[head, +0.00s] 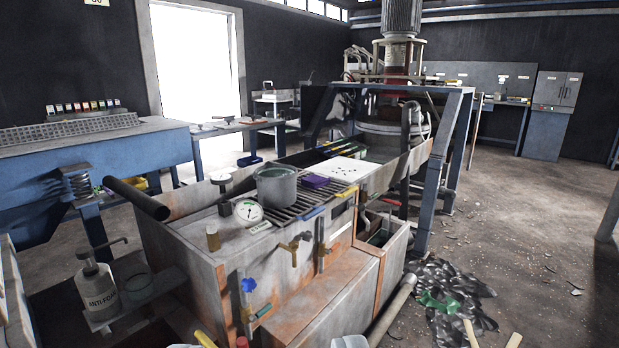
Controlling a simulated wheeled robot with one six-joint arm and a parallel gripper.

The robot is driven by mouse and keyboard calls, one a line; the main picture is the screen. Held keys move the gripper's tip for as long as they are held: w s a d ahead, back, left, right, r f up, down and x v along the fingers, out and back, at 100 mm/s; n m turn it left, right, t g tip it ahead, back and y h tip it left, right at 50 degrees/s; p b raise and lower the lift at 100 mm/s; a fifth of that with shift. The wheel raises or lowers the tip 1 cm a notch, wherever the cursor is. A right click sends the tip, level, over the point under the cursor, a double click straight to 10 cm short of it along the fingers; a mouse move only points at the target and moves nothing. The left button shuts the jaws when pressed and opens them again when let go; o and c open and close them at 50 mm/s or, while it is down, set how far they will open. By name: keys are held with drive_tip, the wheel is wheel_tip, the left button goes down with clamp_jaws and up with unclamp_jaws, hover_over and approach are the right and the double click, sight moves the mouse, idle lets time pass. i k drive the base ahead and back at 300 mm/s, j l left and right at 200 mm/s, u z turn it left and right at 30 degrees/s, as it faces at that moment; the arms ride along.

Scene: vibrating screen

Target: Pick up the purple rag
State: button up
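A small purple item (315,181), which looks like the folded rag, lies on the slatted grate (294,208) on top of the grey tank in the middle of the view. It sits just right of a grey metal pot (276,186) and left of a white spotted sheet (343,169). It is small at this distance, so its folds cannot be made out. My gripper is not in view.
A round dial (248,212), brass taps (295,248) and a dark pipe (137,198) are on or near the tank. An anti-foam bottle (97,288) stands at the lower left. Black sheeting (440,287) lies on the floor at right; the floor farther right is mostly open.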

sight(315, 181)
drive_tip(key=i+l+u, duration=0.1)
drive_tip(key=i+l, duration=0.25)
drive_tip(key=i+l+u, duration=0.1)
drive_tip(key=i+l, duration=0.25)
drive_tip(key=i+l+u, duration=0.1)
drive_tip(key=i+l, duration=0.2)
drive_tip(key=l, duration=0.15)
drive_tip(key=i+l+u, duration=0.1)
drive_tip(key=i+l, duration=0.2)
drive_tip(key=l, duration=0.15)
drive_tip(key=i+l+u, duration=0.1)
drive_tip(key=i+l, duration=0.2)
drive_tip(key=l, duration=0.15)
drive_tip(key=i+l+u, duration=0.1)
drive_tip(key=i+l, duration=0.15)
drive_tip(key=l, duration=0.2)
drive_tip(key=i+l+u, duration=0.1)
drive_tip(key=i+l, duration=0.15)
drive_tip(key=l, duration=0.25)
drive_tip(key=i+l+u, duration=0.1)
drive_tip(key=i+l, duration=0.15)
drive_tip(key=l, duration=0.3)
